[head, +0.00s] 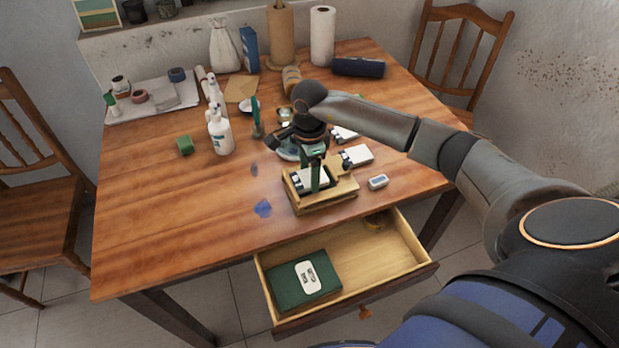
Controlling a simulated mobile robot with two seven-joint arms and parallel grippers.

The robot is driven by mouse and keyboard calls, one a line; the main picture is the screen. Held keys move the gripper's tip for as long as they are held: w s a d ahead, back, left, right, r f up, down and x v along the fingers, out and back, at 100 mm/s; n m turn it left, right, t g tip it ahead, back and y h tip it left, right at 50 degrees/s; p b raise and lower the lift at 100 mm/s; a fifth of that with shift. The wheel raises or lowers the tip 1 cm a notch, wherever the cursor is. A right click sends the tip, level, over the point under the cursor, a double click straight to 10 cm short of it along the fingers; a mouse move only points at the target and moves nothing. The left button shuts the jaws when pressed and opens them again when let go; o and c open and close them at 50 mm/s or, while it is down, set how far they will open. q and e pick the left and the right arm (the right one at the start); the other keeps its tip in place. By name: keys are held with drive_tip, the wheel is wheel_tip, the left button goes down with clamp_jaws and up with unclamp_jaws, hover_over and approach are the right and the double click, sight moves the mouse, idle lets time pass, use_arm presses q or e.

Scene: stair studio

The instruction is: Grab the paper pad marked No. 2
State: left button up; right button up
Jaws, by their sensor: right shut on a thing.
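My right gripper (315,183) reaches down over the front middle of the table and is shut on a white paper pad (306,185) with a dark clip edge. That pad is at a small wooden tray (325,204); whether it rests in the tray or is lifted a little I cannot tell. A second white pad (357,155) lies just behind and right of the tray. A third pad (343,134) lies farther back, partly hidden by my right arm. No number can be read on any pad. My left gripper is not in view.
A small eraser-like block (378,182) lies right of the tray. The table's front left is mostly clear.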

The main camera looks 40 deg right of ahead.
drive_tip(key=c, duration=0.7)
